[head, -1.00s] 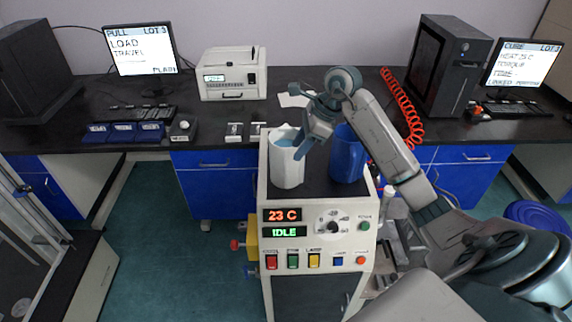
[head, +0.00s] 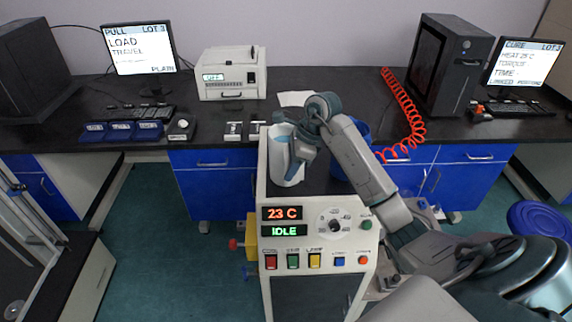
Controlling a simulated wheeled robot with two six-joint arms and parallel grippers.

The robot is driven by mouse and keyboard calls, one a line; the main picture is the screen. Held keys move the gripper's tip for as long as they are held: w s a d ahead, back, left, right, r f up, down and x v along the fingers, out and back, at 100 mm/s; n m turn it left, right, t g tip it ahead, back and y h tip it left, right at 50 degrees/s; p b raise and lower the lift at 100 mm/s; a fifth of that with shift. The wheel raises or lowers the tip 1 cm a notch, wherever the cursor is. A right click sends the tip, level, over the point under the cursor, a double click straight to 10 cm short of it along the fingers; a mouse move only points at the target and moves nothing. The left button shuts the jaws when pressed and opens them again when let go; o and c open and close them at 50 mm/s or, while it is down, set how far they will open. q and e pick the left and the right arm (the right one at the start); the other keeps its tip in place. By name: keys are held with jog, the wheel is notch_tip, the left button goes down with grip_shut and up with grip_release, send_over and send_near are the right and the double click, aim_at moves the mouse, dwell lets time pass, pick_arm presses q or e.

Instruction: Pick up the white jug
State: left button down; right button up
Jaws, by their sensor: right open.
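The white jug (head: 281,160) stands upright on the black top of the rheometer (head: 316,188), at its left side. Light blue shows inside its mouth. My right gripper (head: 293,172) is open at the right side of the jug, its fingers pointing down and covering part of the jug's right side. I cannot tell whether a finger touches the jug. A blue jug (head: 340,168) stands to the right on the same top, mostly hidden behind my right arm. My left gripper is not in view.
The rheometer's front panel shows 23 C and IDLE. Behind it, a black bench (head: 190,110) carries a white printer-like device (head: 232,80), monitors and computer towers. A red coiled hose (head: 405,105) hangs at the right. Green floor is clear at the left.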

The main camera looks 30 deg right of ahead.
jog(key=shift+c, duration=0.4)
grip_shut()
jog(key=shift+f, duration=0.1)
dwell(0.9)
